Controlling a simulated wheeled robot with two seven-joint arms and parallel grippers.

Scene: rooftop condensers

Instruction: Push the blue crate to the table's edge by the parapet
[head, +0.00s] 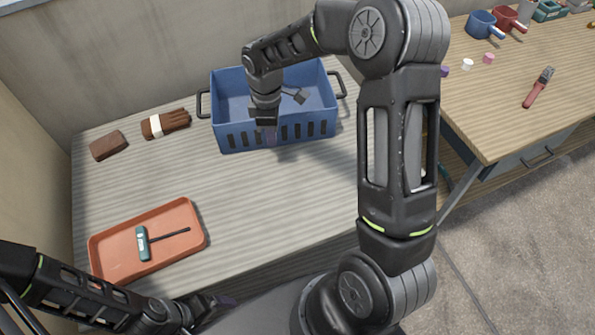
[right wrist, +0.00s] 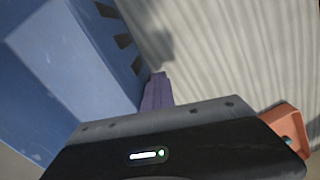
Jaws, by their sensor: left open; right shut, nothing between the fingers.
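The blue crate (head: 231,138) stands upright on the slatted table (head: 160,180), near its back edge by the parapet (head: 170,60). It has slotted sides, black handles at both ends and a small dark item (head: 296,96) inside. My right gripper (head: 269,136) is shut and empty, pointing down at the crate's near wall. In the right wrist view, its purple fingers (right wrist: 157,92) are right beside the slotted blue wall (right wrist: 75,60); I cannot tell whether they touch. My left gripper (head: 218,302) is open and empty, low by the table's front edge.
An orange tray (head: 105,262) holding a teal-handled screwdriver (head: 143,243) lies at the front left. A brown block (head: 108,146) and a banded brown bundle (head: 166,124) lie left of the crate. The middle of the table is clear. A second table (head: 500,100) stands right.

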